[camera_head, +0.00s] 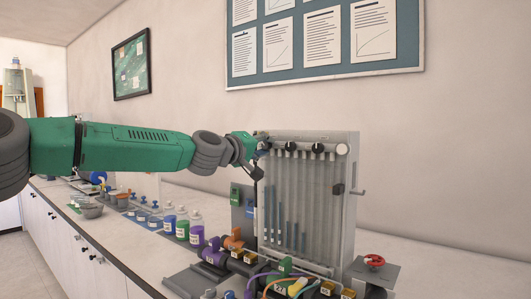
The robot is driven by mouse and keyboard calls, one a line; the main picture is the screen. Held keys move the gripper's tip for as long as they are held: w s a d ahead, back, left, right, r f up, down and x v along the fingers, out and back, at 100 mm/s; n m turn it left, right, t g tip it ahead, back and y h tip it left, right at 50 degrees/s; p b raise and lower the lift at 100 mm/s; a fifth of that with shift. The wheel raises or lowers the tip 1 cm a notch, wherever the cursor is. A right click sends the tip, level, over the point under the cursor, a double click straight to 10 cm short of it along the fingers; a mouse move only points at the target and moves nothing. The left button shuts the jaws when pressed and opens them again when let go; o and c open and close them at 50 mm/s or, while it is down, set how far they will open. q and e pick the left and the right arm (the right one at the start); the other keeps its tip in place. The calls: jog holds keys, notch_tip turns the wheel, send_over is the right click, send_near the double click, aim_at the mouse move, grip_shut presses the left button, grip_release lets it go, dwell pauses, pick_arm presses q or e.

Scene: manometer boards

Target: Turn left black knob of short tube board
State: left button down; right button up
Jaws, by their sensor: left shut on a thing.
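The tube board (349,205) stands upright on the bench, a clear grey panel with vertical tubes, several holding blue liquid at differing heights. Along its top edge are a black knob (291,146), another black knob (317,148) and a pale round knob (341,149). My left gripper (262,146) comes in from the left and is shut at the board's upper left corner, on the left black knob, which its fingers mostly hide. The knob's angle cannot be made out. My right gripper is not in view.
Black units with coloured cables (270,277) crowd the board's foot. A red valve wheel (374,261) sits at right. The bench (450,265) right of it is clear.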

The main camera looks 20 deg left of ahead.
pick_arm(q)
jog(key=n+b, duration=0.1)
jog(key=n, duration=0.3)
jog(key=shift+a+n, duration=0.15)
jog(key=shift+n, duration=0.15)
jog(key=shift+n+b, duration=0.5)
jog(key=shift+n, duration=1.7)
jog(key=shift+f, duration=0.1)
jog(key=c, duration=1.5)
grip_release()
jog(key=shift+c, duration=0.2)
jog(key=shift+o, duration=1.1)
jog(key=shift+w, duration=0.15)
jog(key=shift+a, duration=0.1)
